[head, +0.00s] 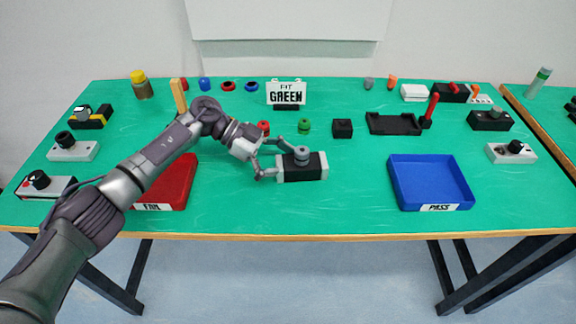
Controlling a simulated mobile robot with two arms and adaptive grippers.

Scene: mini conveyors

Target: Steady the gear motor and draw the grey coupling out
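The gear motor (315,170) is a black block with light grey ends, lying near the front middle of the green table. A grey round coupling (302,154) shows at its top. My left gripper (276,159) is at the motor's left end with its two fingers spread, one toward the back and one toward the front. The fingers look apart rather than closed together. Whether either finger touches the motor is not clear. My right gripper is not in view.
A red FAIL tray (178,185) lies partly under my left arm. A blue PASS tray (430,182) stands to the right. Behind are a GREEN sign (286,93), a green part (304,127), a black block (342,128) and a black tray (392,124). Table between motor and blue tray is clear.

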